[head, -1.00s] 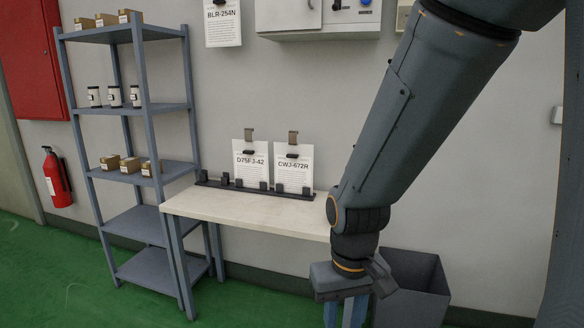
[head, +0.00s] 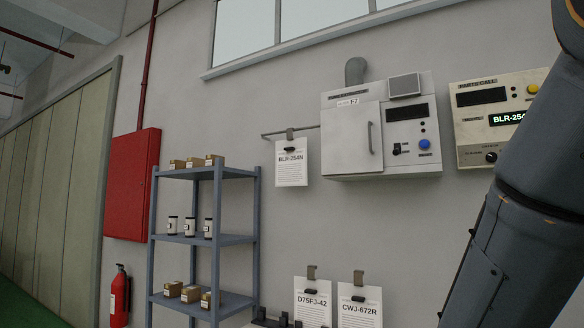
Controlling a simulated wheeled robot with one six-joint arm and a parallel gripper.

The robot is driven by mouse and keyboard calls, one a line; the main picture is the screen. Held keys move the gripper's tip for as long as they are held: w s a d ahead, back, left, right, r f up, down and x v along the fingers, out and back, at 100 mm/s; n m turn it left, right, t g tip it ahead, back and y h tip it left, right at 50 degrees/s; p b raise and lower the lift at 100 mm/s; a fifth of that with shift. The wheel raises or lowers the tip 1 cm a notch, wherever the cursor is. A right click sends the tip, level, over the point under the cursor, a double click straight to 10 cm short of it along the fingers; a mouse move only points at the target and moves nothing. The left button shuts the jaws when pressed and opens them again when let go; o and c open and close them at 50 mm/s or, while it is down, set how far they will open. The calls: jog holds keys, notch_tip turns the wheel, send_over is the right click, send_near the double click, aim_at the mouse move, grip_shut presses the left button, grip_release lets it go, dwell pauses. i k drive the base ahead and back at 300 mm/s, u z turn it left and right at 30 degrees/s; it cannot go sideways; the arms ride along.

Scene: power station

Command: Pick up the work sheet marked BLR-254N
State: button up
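The work sheet marked BLR-254N (head: 291,170) is a white printed page. It hangs upright against the wall from a dark clip on a thin rail, between the shelf and the grey cabinet. Two other sheets, D75FJ-42 (head: 312,304) and CWJ-672R (head: 359,309), stand lower down, each with a clip at its top. My arm crosses the right side of the head view. My gripper is out of the frame now, well apart from the BLR-254N sheet as far as the view shows.
A blue-grey shelf (head: 217,216) with boxes and jars stands left of the sheet. A grey cabinet (head: 364,155) juts from the wall to its right. A beige panel (head: 481,126) displays BLR-254. A red cabinet (head: 132,184) and an extinguisher (head: 119,297) are at left.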

aim_at(291, 162)
jog(key=u, duration=0.45)
jog(key=i, duration=2.65)
jog(key=z, duration=0.7)
